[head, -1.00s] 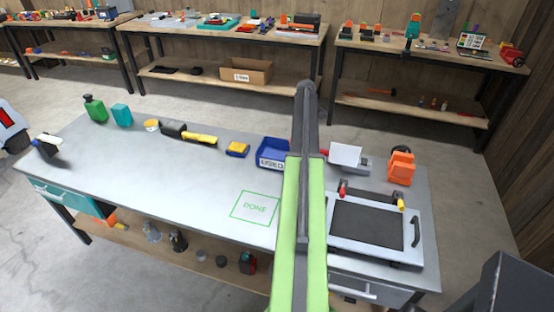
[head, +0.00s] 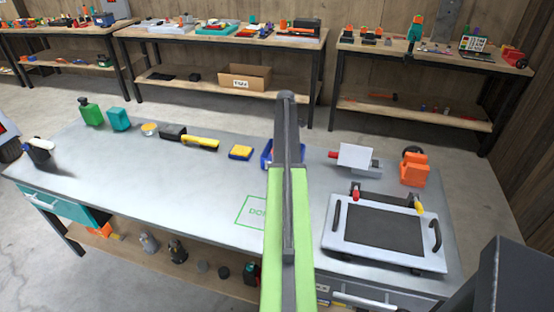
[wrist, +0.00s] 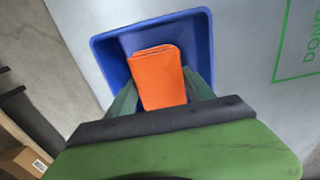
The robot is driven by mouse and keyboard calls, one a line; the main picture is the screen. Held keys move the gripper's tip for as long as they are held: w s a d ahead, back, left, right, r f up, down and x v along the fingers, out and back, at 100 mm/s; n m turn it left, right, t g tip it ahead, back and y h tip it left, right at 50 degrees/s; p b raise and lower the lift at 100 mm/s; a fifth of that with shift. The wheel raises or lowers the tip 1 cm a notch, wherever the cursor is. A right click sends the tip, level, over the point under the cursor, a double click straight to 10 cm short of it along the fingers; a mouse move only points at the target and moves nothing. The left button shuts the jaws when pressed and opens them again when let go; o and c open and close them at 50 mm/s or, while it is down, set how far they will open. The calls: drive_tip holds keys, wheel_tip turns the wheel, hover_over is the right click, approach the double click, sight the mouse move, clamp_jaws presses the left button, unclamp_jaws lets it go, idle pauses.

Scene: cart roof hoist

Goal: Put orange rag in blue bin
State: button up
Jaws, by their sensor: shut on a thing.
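The orange rag (wrist: 158,78) is a folded block between the two fingers of my gripper (wrist: 160,92) in the wrist view. My gripper is shut on it. The blue bin (wrist: 103,50) lies behind the rag, and the rag shows over the bin's opening. I cannot tell whether the rag touches the bin floor. In the head view the blue bin (head: 265,158) is on the grey bench, mostly hidden behind my arm. My gripper and the rag cannot be made out clearly there.
A green DONE outline (head: 248,211) is on the bench left of my arm. A framed dark panel (head: 385,232) and an orange object (head: 414,170) are to the right. A yellow-and-blue sponge (head: 241,152) is left of the bin. The bench's left-front surface is clear.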

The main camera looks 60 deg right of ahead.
wheel_tip(320, 180, down, 4)
drive_tip(key=b, duration=0.4)
drive_tip(key=shift+d+f, duration=0.1)
drive_tip(key=shift+a+r, duration=0.2)
drive_tip(key=shift+r, duration=0.05)
drive_tip(key=shift+c, duration=0.6)
drive_tip(key=shift+w+f, duration=0.15)
drive_tip(key=shift+w, duration=0.05)
drive_tip(key=o, duration=1.4)
drive_tip(key=shift+o, duration=0.2)
drive_tip(key=shift+s, duration=0.1)
wheel_tip(320, 180, up, 12)
drive_tip(key=p, duration=1.2)
drive_tip(key=shift+r, duration=0.25)
drive_tip(key=shift+f, duration=0.1)
